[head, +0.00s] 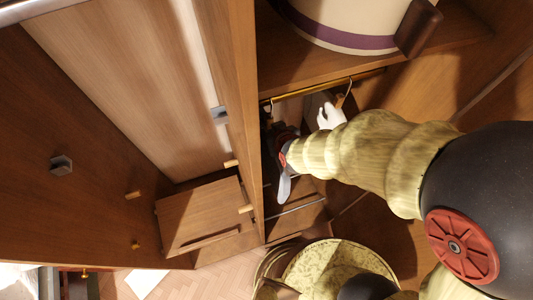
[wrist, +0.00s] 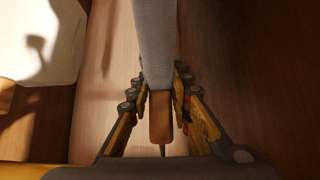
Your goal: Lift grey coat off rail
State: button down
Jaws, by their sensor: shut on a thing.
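The grey coat shows in the wrist view as a narrow strip of grey cloth (wrist: 155,40) running between the fingers. A brown wooden hanger end (wrist: 159,115) with a thin metal piece below it sits between the fingertips. My gripper (wrist: 158,92) is shut on the coat at this hanger. In the head view, my gripper (head: 284,150) is inside the wardrobe, below the gold rail (head: 318,88). A small grey piece of the coat (head: 285,188) shows below it. My arm hides most of the coat, and I cannot tell whether its hook touches the rail.
A white garment (head: 330,117) hangs close to the right of my gripper. A cream box with a purple band (head: 345,28) stands on the shelf above the rail. The wardrobe's upright panel (head: 238,100) is close on the left. A round patterned seat (head: 340,265) stands below.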

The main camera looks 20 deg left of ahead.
jog(key=shift+s+d+r, duration=0.1)
jog(key=shift+s+d, duration=0.45)
jog(key=shift+s, duration=0.15)
jog(key=shift+s+d, duration=0.1)
jog(key=shift+d, duration=0.05)
dwell(0.3)
